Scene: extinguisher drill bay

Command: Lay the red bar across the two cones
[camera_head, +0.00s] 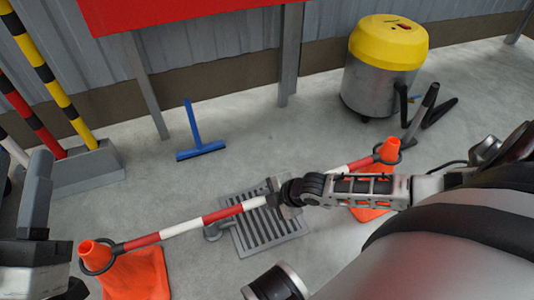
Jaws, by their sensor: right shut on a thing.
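The red and white striped bar (223,213) spans between the two orange cones, with a dark ring at each end. Its left ring is around the top of the left cone (138,274). Its right ring is at the top of the right cone (388,151), whose base is partly hidden by my right arm. My right gripper (279,196) is shut on the bar near its middle and covers part of it. At the lower left, a grey and black part of my left arm shows; its fingertips cannot be made out.
A floor drain grate (262,238) lies below the bar. A yellow-topped vacuum (385,66) with a black hose is at the back right. Striped poles stand in a grey block (88,168) at left. Open floor lies between.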

